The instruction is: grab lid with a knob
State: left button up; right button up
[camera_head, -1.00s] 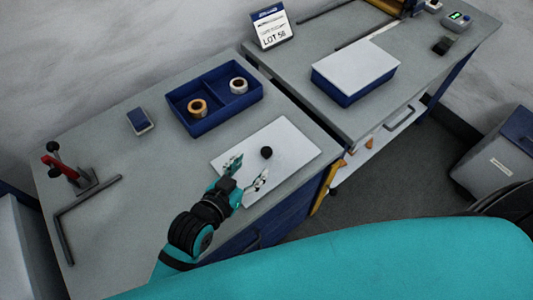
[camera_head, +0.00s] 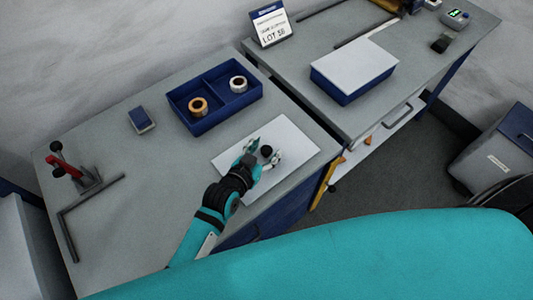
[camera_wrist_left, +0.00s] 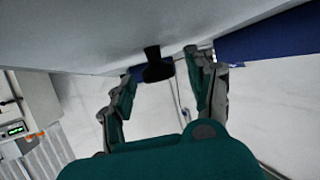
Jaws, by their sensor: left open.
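The lid (camera_head: 298,146) is a flat white panel lying on the grey bench near its front right edge. Its black knob (camera_head: 266,151) stands up near the middle. My left gripper (camera_head: 264,153) is open, with one finger on each side of the knob in the head view. In the left wrist view the dark knob (camera_wrist_left: 157,66) shows between and just beyond the open fingers (camera_wrist_left: 168,88). I cannot tell whether the fingers touch it. My right gripper is not in view.
A blue divided tray (camera_head: 213,125) with two tape rolls stands behind the lid. A small blue-topped block (camera_head: 141,119) and a red-handled clamp (camera_head: 66,168) are to the left. A white-topped blue box (camera_head: 354,69) sits on the neighbouring bench.

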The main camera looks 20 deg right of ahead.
pick_arm(q)
grip_shut()
jog(key=shift+r, duration=0.1)
dwell(0.4)
